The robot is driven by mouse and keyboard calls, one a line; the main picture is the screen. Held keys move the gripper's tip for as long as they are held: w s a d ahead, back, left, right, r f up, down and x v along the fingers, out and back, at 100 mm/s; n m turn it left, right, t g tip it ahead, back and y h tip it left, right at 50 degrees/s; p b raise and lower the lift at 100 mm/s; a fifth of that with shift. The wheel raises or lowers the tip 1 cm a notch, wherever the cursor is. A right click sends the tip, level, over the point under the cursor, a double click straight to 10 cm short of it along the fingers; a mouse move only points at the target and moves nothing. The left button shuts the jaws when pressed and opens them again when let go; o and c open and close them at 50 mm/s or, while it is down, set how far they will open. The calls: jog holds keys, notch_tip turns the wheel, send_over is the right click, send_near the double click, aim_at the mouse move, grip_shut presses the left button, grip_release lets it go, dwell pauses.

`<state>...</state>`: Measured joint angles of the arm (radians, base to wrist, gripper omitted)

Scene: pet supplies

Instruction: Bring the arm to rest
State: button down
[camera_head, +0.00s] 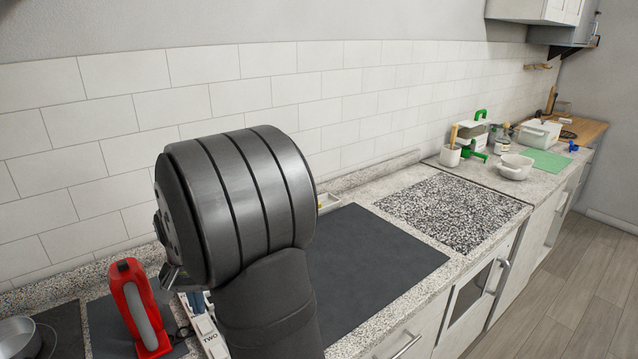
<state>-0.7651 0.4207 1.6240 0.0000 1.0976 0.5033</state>
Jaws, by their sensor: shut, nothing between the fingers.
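My arm fills the middle of the view, with a large dark grey ribbed joint raised over the counter. My gripper (172,277) shows only in part as a small metallic piece at the lower left of that joint. It is shut and nothing shows in it. Most of it is hidden behind the arm. It appears just right of a red object with a grey handle (140,308), and I cannot tell the gap between them.
A dark mat (385,255) and a speckled panel (455,212) lie bare on the counter (405,292). A white strip marked "TWO" (207,328) is partly behind my arm. A metal pot (18,338) is at lower left. Bowls (514,167) and bottles stand far right. A tiled wall runs behind.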

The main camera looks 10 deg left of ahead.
notch_tip(320, 180, down, 4)
jog(key=shift+r, duration=0.15)
jog(key=shift+r, duration=0.2)
jog(key=s+a+r+n+t, duration=0.1)
jog(key=a+r, duration=0.3)
jog(key=r, duration=0.6)
jog(key=s+a+r+n+t, duration=0.2)
jog(key=a+r, duration=0.3)
jog(key=r, duration=0.5)
jog(key=shift+s+a+r+n+y, duration=0.2)
jog(key=shift+s+r+n+y, duration=0.15)
jog(key=shift+s+n, duration=0.3)
jog(key=shift+w+d+f+m+g, duration=0.6)
jog(key=shift+d+f, duration=0.95)
jog(key=shift+f, duration=1.45)
jog(key=shift+w+d+f+m+g, duration=0.4)
jog(key=shift+w+d+f+m, duration=0.85)
jog(key=shift+f, duration=1.8)
jog(key=shift+w+d+f+m+g, duration=0.3)
jog(key=shift+d+f+g, duration=0.2)
jog(key=shift+d+f, duration=1.95)
